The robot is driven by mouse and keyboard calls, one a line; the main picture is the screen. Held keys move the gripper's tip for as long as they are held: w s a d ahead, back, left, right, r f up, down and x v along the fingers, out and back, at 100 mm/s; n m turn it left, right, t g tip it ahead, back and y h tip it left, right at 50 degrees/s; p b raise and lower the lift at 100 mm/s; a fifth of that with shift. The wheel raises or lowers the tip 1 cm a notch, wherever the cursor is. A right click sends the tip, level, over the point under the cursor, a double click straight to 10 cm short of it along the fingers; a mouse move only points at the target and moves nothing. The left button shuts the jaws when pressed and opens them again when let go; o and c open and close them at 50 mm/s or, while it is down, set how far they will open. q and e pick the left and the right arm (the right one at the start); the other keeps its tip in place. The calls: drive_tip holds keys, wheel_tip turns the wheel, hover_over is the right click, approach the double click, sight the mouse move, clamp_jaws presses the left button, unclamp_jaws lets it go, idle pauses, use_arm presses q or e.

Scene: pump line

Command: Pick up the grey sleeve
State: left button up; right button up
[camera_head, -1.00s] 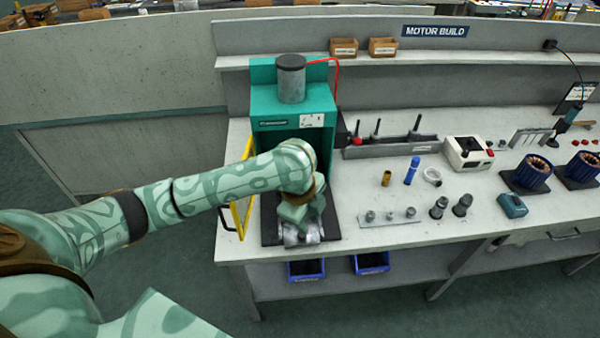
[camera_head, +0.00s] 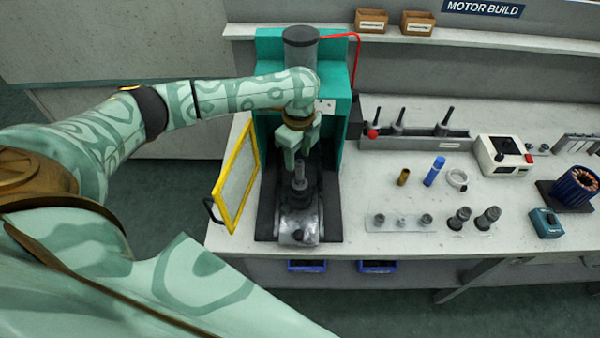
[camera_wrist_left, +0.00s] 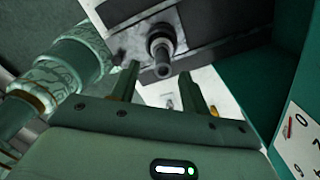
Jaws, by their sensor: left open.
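A grey stepped cylinder (camera_head: 300,183) stands upright on the metal fixture (camera_head: 301,222) inside the teal press (camera_head: 270,120). In the left wrist view, a dark stepped cylinder (camera_wrist_left: 161,48) with a narrower end lies just beyond the fingers. My left gripper (camera_head: 300,156) is open and empty, close above the standing cylinder and apart from it. Its fingers also show in the wrist view (camera_wrist_left: 160,88). Other grey parts are two dark ones (camera_head: 459,218) and several small ones on a clear plate (camera_head: 402,231). I cannot tell which is the sleeve. My right gripper is not in view.
The press's yellow-framed door (camera_head: 237,178) stands open at the left.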

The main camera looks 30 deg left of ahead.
sight(299, 169)
use_arm(q)
drive_tip(key=shift+w+f+b, duration=0.2)
drive_tip(key=shift+f+b, duration=0.1)
drive_tip(key=shift+f, duration=0.85)
wheel_tip(299, 169, down, 4)
drive_tip(key=shift+d+r+b, duration=0.1)
drive_tip(key=shift+r+b, duration=0.05)
drive_tip(key=shift+b, duration=0.5)
drive_tip(key=shift+s, duration=0.1)
drive_tip(key=shift+c, duration=1.3)
drive_tip(key=c, duration=0.5)
drive_tip(key=shift+c, duration=0.5)
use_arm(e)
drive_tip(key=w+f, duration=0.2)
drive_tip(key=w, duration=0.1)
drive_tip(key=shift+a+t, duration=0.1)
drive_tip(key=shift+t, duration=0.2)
